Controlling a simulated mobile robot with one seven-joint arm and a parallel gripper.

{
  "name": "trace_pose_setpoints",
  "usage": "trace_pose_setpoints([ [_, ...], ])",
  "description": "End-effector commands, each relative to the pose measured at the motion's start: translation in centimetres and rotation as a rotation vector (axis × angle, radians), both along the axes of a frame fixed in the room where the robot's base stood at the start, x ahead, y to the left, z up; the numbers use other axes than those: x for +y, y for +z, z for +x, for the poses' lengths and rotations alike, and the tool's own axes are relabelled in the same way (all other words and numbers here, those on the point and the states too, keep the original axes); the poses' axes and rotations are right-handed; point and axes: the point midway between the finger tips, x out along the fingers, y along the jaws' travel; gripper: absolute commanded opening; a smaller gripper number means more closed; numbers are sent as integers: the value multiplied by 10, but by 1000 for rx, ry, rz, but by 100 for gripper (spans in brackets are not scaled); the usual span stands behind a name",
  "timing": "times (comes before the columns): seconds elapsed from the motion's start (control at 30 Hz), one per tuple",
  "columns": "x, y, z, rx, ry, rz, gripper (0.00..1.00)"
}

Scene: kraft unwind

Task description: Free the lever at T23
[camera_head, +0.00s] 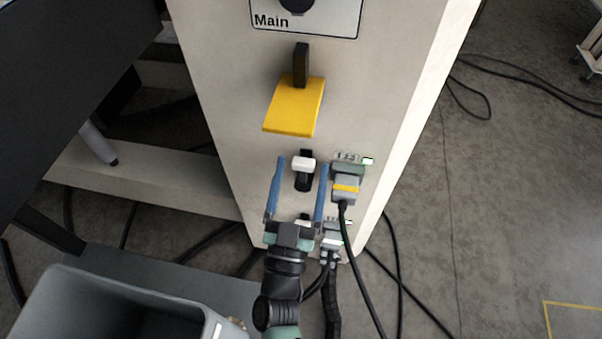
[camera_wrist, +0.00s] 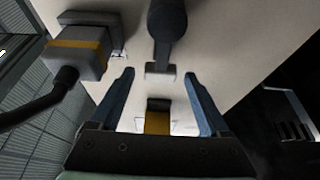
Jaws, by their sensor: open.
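The lever (camera_head: 303,164) is a black arm with a white end on the pale cabinet face, left of the upper grey connector. A small label (camera_head: 347,156) above that connector seems to read T23. The grey connector (camera_head: 345,188) has a yellow band and a cable plugged in. My gripper (camera_head: 302,164) is open, its blue fingers on either side of the lever's white end, with gaps visible. In the wrist view, the lever (camera_wrist: 166,28) shows its pale end between and just beyond the fingertips of my gripper (camera_wrist: 158,76). Contact cannot be seen.
A yellow flap (camera_head: 294,107) with a black handle juts out above, below the Main plate (camera_head: 305,18). A second connector (camera_head: 331,240) and another lever, partly hidden by my gripper, sit below. Cables hang at the right. A grey bin (camera_head: 110,300) stands lower left.

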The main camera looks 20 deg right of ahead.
Motion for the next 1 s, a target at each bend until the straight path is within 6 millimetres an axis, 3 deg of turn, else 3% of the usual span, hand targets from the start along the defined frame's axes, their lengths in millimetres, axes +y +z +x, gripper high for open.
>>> trace_pose_setpoints([
  [0.23,-1,1,1,0,0,0,80],
  [0.27,-1,0,1,0,0,0,76],
  [0.7,0,0,0,0,0,0,0],
  [1.0,0,0,0,0,0,0,0],
])
